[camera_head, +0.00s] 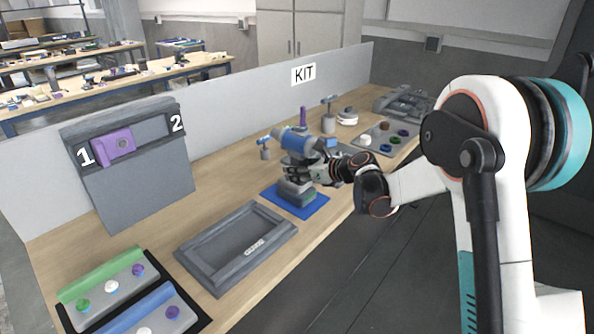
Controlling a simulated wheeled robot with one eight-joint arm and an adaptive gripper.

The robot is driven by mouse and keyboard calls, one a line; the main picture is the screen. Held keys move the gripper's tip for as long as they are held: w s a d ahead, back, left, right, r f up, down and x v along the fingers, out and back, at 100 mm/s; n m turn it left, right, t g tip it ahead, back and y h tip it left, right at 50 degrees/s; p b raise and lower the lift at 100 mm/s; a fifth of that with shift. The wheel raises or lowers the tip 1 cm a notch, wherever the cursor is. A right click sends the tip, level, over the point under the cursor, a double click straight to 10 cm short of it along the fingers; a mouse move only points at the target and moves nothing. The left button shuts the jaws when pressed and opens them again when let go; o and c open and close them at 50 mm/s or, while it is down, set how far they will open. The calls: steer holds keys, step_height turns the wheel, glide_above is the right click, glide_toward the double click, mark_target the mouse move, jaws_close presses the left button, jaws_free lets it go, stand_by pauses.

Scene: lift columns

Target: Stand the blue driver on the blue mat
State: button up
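The blue driver (296,141) is upright over the blue mat (313,208), with its blue body on top and its grey-green foot (300,197) low at the mat. I cannot tell whether the foot touches the mat or hangs just above it. My gripper (297,172) comes in from the right at the height of the driver's handle, its dark fingers around or right beside it. The handle is mostly hidden by the fingers. The view is too small to tell whether they are closed on it.
A grey empty tray (186,257) lies left of the mat. A grey panel marked 1 and 2 (140,190) holds a purple block (113,147). A small blue-topped tool (264,147) stands behind the driver. A tray of coloured knobs (374,134) lies farther back. A KIT wall runs behind.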

steer(key=o, duration=0.3)
steer(key=shift+o, duration=0.2)
steer(key=s+d+r+n+h, duration=0.1)
steer(key=s+d+r+n, duration=0.3)
steer(key=s, duration=0.4)
steer(key=s+d+r+n+h, duration=0.1)
steer(key=s+d+r+n, duration=0.1)
steer(key=s+d+r, duration=0.35)
steer(key=s+d+f+n+h, duration=0.1)
steer(key=s+d+n+h, duration=0.2)
steer(key=s+n, duration=0.3)
steer(key=s+d+f+n+h, duration=0.1)
steer(key=s+d+n, duration=0.5)
steer(key=s, duration=0.8)
steer(key=s+d+f+n+g+h, duration=0.1)
steer(key=s+d+n+h, duration=0.3)
steer(key=s+n, duration=0.3)
steer(key=s, duration=0.3)
steer(key=shift+s+d+n+h, duration=0.25)
steer(key=shift+n+h, duration=0.05)
